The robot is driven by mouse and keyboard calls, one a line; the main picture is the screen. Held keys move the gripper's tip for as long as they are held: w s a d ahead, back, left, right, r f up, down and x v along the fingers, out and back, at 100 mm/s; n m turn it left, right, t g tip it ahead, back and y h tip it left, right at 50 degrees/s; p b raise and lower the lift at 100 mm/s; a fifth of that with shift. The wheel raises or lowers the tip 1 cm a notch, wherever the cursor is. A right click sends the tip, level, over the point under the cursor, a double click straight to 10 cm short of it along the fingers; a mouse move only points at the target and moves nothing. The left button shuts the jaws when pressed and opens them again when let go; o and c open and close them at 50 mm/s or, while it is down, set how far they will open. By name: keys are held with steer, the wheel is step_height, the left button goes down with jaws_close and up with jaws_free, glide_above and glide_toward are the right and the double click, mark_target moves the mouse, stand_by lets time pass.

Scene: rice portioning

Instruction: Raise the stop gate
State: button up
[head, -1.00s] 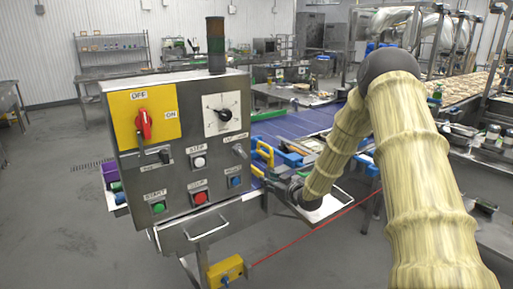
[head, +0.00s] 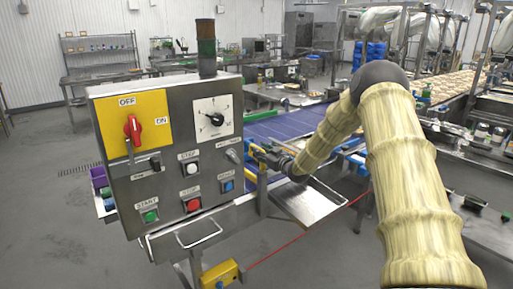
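My gripper (head: 259,153) is in the head view, just right of the control panel's edge, at the near end of the blue conveyor (head: 282,125). It is dark, small and seen from behind, so I cannot tell whether its fingers are open or shut. A yellow part (head: 249,173), possibly the stop gate's handle, shows just beside and below it. My gripper and the panel hide most of this part. I cannot tell whether they touch, or whether the gate is up or down.
The control panel (head: 166,195) with a red switch, dial and buttons stands close on the left. A bare metal tray (head: 310,205) sticks out below my wrist. A yellow box (head: 220,274) hangs low with a red cord. Grey floor is clear at front right of it.

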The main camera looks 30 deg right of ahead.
steer(key=shift+w+a+p, duration=0.15)
steer(key=shift+w+p, duration=0.2)
steer(key=shift+w, duration=1.5)
jaws_close()
